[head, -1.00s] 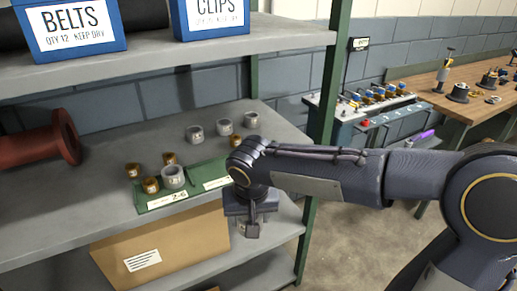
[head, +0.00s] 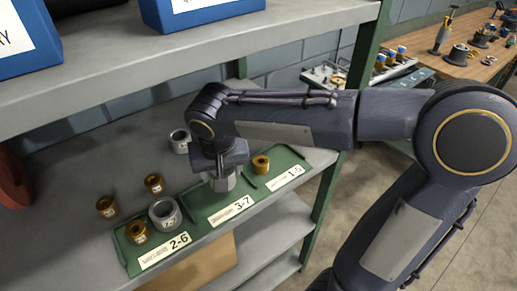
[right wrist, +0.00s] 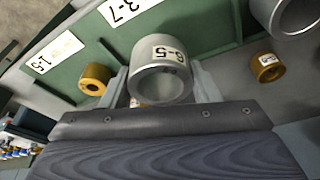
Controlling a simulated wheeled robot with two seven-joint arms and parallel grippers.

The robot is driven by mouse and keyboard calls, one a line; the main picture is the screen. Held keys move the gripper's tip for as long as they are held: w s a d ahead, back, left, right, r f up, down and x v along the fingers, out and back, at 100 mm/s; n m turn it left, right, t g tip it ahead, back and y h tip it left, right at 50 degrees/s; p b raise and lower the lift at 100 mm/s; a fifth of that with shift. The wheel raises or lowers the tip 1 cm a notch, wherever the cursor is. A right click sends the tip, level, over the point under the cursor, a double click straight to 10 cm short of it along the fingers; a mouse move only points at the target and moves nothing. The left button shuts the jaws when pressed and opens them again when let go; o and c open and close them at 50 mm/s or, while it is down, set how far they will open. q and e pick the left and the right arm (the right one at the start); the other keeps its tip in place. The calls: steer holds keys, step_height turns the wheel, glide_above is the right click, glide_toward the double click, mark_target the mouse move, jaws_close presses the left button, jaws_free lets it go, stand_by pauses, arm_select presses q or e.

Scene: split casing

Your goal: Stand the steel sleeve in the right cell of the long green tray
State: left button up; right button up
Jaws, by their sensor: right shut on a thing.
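My right gripper (head: 222,168) is shut on a steel sleeve (head: 224,184), a grey ring with a white label. In the right wrist view the sleeve (right wrist: 160,82) sits between the two fingers (right wrist: 161,86), its bore facing the camera. The long green tray (head: 296,158) lies along the shelf's front edge, with cells labelled 2-6, 3-7 and 1-5 from left to right. The sleeve is over the middle cell, 3-7; whether it touches the floor is unclear. A brass bushing (head: 261,163) stands in the right cell, 1-5. My left gripper is out of view.
Another steel sleeve (head: 165,214) and a brass bushing (head: 137,231) stand in the left cell. Two brass bushings (head: 107,206) (head: 154,183) stand behind it. A steel sleeve (head: 180,140) stands further back. The upper shelf (head: 200,50) overhangs; a green post (head: 325,205) is at right.

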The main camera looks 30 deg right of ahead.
steer(key=shift+w+d+r, duration=0.1)
steer(key=shift+w+d, duration=0.05)
steer(key=shift+w, duration=0.1)
steer(key=d+p, duration=0.1)
steer(key=d, duration=0.4)
steer(key=w+d+p, duration=0.1)
steer(key=d, duration=0.5)
steer(key=d+p, duration=0.1)
steer(key=d, duration=0.5)
steer(key=shift+w+d, duration=0.15)
steer(key=shift+w, duration=0.2)
steer(key=shift+d, duration=0.15)
step_height(320, 180, down, 4)
steer(key=shift+r+p, duration=0.2)
steer(key=shift+p, duration=0.15)
steer(key=shift+f, duration=0.15)
steer(key=o, duration=1.1)
steer(key=shift+o, duration=0.2)
